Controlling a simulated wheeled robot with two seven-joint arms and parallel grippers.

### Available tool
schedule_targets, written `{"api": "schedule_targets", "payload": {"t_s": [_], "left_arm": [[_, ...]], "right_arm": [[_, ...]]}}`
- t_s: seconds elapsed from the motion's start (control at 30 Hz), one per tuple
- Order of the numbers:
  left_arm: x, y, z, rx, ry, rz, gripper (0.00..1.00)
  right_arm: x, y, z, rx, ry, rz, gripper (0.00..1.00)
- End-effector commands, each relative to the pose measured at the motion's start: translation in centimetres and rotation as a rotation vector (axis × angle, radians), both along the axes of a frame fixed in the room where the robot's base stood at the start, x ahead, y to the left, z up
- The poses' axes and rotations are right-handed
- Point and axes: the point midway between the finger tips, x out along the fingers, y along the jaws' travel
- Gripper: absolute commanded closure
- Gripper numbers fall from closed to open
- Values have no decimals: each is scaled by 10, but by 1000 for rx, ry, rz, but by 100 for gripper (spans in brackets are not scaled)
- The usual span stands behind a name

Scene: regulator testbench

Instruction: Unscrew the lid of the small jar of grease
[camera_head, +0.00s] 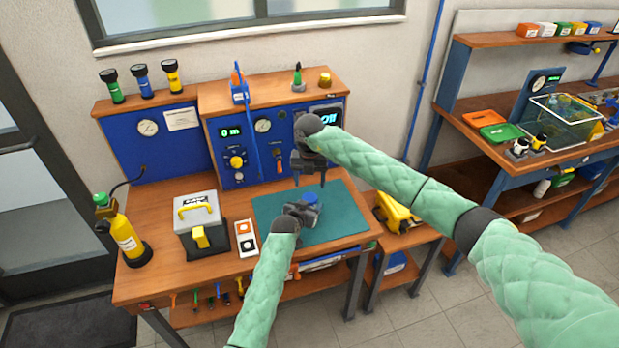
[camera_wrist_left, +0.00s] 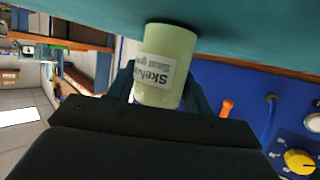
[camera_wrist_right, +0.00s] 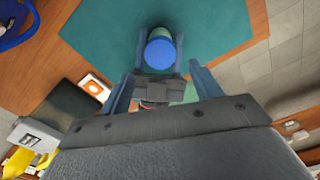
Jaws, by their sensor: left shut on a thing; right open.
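The small grease jar is a pale green cylinder with a white label (camera_wrist_left: 160,72), seen in the left wrist view. Its round blue lid (camera_head: 311,197) is on top and also shows from above in the right wrist view (camera_wrist_right: 160,50). My left gripper (camera_head: 305,206) is shut around the jar's body, just over the green mat (camera_head: 268,207). The jar is upright, its base at or very near the mat. My right gripper (camera_head: 309,180) is open and empty above the lid, its fingers (camera_wrist_right: 162,78) pointing down, apart from it. The lid is hidden in the left wrist view.
A grey box with a yellow handle (camera_head: 197,211) and a white panel with an orange button (camera_head: 243,228) stand left of the mat. The blue instrument panel (camera_head: 230,172) rises behind. The mat's right side is bare. A yellow case (camera_head: 396,213) sits on a lower side table.

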Motion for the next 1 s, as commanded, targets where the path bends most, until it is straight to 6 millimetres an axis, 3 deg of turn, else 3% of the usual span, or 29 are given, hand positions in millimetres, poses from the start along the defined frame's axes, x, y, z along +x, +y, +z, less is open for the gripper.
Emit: {"api": "schedule_targets", "payload": {"t_s": [0.4,0.8,1.0], "left_arm": [[0,0,1,0,-1,0,100],[0,0,1,0,-1,0,100],[0,0,1,0,-1,0,100]], "right_arm": [[-1,0,-56,0,2,0,36],[0,0,-67,-1,1,0,36],[0,0,-67,-1,1,0,74]]}}
